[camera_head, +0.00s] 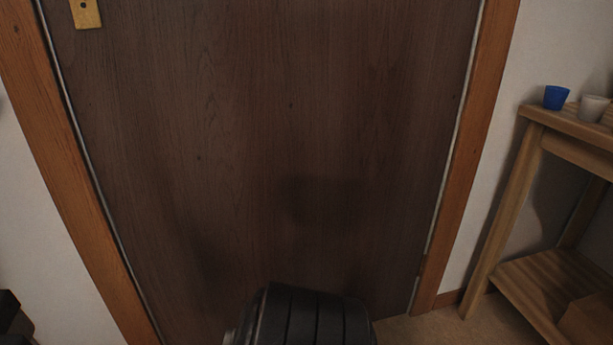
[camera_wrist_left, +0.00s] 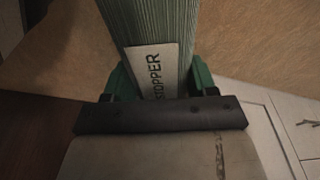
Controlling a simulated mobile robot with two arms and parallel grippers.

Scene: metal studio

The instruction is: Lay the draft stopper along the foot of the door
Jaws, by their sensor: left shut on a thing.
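The draft stopper (camera_wrist_left: 150,22) is a long green ribbed piece with a pale label reading "STOPPER". In the left wrist view it runs up out of the top of the picture, so its far end is hidden. My left gripper (camera_wrist_left: 161,82) is shut on it, with a green finger on each side near the label. The door (camera_head: 270,150) is dark brown wood and fills the middle of the head view. Its foot is mostly hidden behind my own black body part. The stopper and both grippers are out of the head view.
An orange-brown door frame (camera_head: 462,160) borders the door. A wooden shelf table (camera_head: 565,124) stands at the right, with a blue cup (camera_head: 556,98) and a whitish cup (camera_head: 593,108) on top. Some tan floor (camera_head: 425,329) shows between door and table.

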